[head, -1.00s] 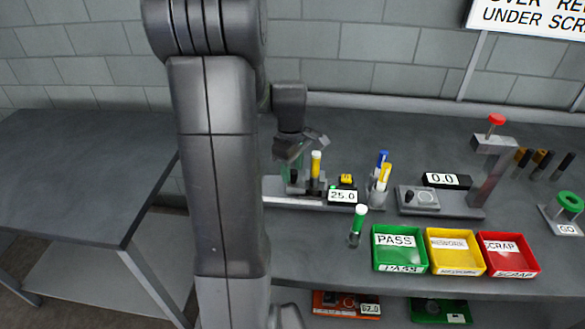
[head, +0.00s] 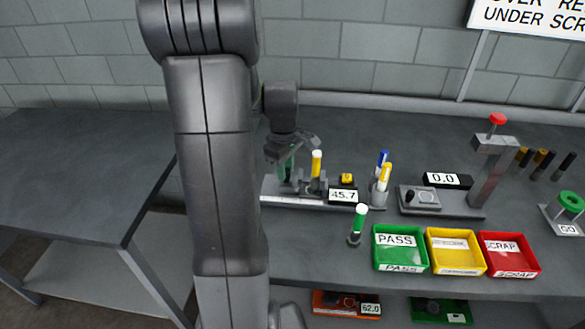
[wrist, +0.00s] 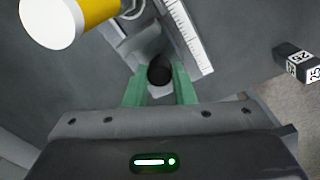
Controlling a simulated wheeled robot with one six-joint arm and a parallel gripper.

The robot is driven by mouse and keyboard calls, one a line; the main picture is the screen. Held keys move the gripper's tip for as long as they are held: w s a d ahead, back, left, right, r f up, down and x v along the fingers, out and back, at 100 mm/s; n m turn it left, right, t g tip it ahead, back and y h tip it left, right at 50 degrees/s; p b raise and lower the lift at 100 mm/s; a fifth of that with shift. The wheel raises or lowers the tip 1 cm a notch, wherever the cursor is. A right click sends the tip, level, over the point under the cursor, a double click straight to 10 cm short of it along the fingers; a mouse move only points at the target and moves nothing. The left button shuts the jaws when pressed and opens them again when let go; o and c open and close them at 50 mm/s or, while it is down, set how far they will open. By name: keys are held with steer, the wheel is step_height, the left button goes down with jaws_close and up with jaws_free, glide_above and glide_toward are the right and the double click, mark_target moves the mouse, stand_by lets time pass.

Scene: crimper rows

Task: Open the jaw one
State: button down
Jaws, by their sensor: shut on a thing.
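The measuring fixture is a grey rail (head: 330,204) on the bench, with a display (head: 343,196) reading 45.7. A yellow cylinder with a white top (head: 316,163) stands upright at its jaws; it fills the upper left of the wrist view (wrist: 95,12). My gripper (head: 285,175) is at the rail's left end, left of the cylinder. In the wrist view its green fingers (wrist: 160,82) are shut on a round black knob (wrist: 160,72) at the fixture's jaw. My gripper partly hides the sliding jaw in the head view.
A yellow button block (head: 347,179) sits behind the display. A green cylinder with a white top (head: 358,222) stands in front. PASS (head: 400,262), yellow (head: 456,262) and SCRAP (head: 509,264) bins lie to the right. A cup with pens (head: 380,190) stands behind them.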

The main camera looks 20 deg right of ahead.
steer(key=shift+w+a, duration=0.2)
steer(key=shift+a, duration=0.15)
steer(key=c, duration=1.2)
jaws_free()
steer(key=shift+r, duration=0.1)
step_height(320, 180, up, 14)
steer(key=shift+s+a, duration=0.15)
steer(key=shift+s, duration=0.05)
steer(key=shift+f, duration=0.3)
steer(key=f, duration=1.3)
steer(key=shift+w+d+f, duration=0.15)
steer(key=shift+d, duration=0.05)
steer(key=shift+f, duration=0.25)
steer(key=shift+d+r, duration=0.1)
steer(key=shift+d, duration=0.25)
